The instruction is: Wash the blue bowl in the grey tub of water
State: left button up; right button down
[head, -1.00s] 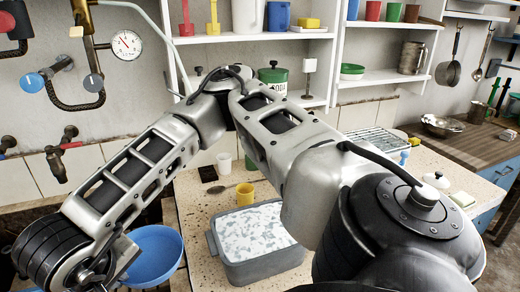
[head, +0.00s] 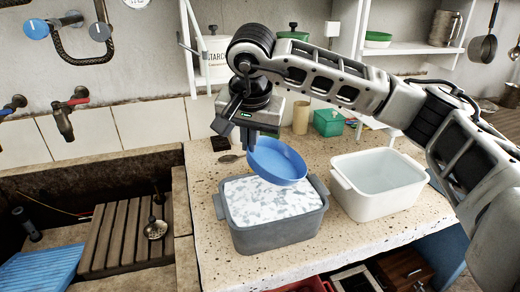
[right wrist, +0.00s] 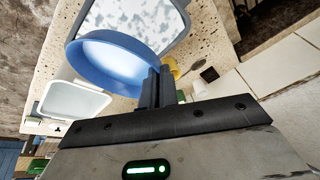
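The blue bowl (head: 280,163) hangs over the back part of the grey tub (head: 278,236), tilted with its inside partly towards the head camera. The tub stands on the speckled counter and holds water with a whitish patchy surface. My right gripper (head: 247,140) reaches in from above and is shut on the bowl's rim. The right wrist view shows the bowl (right wrist: 112,66) with its rim between the fingers (right wrist: 155,88), and the tub's water (right wrist: 135,22) beyond it. The bowl looks above the water; the exact gap is unclear. My left gripper is not in view.
A white tub (head: 378,188) stands right of the grey tub. Behind are a green box (head: 328,122), a beige cup (head: 301,117) and a spoon (head: 229,158). A stone trough (head: 90,185) with a slatted wooden board (head: 125,232) lies left, under taps (head: 64,120).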

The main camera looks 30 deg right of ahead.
aim_at(258, 154)
jog(key=shift+w+d+r+m+b, duration=0.1)
jog(key=shift+w+d+m+b, duration=0.1)
jog(key=shift+d+m, duration=0.25)
jog(key=shift+w+d+r+m+b, duration=0.1)
jog(key=shift+w+d+m, duration=0.15)
jog(key=shift+d, duration=0.35)
jog(key=shift+d+f, duration=0.1)
notch_tip(258, 154, down, 4)
jog(key=b, duration=0.3)
jog(key=shift+f+b, duration=0.6)
jog(key=shift+b, duration=0.05)
pick_arm(q)
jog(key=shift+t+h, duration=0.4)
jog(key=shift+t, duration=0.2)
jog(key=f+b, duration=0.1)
jog(key=b, duration=0.1)
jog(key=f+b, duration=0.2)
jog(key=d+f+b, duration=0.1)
jog(key=b, duration=0.1)
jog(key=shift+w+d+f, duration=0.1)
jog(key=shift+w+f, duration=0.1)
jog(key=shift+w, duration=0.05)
pick_arm(e)
notch_tip(258, 154, down, 9)
jog(key=shift+r, duration=0.2)
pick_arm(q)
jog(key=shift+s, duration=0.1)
